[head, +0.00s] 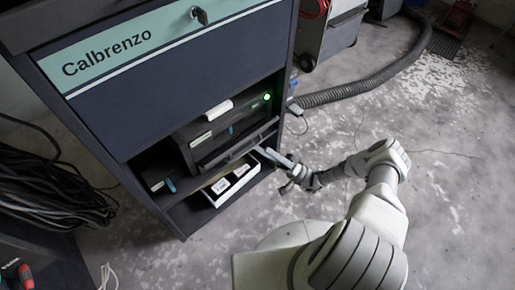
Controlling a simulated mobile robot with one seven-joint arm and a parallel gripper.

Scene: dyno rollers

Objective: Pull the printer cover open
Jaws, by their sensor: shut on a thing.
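The printer (220,128) is a dark box with a green light, set on a shelf inside the dark blue cabinet. Its front cover (236,145) is a dark panel that stands tilted out from the printer's lower front. My gripper (278,160) reaches in from the right and is shut at the cover's right end. The fingertips are small in the head view, and the exact contact is hard to see.
The cabinet (160,85) carries a green "Calbrenzo" band. A white tray (230,190) with labelled boxes sits below the printer. Black cables (50,190) lie at left. A grey hose (375,75) crosses the floor behind my arm. The floor at right is mostly clear.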

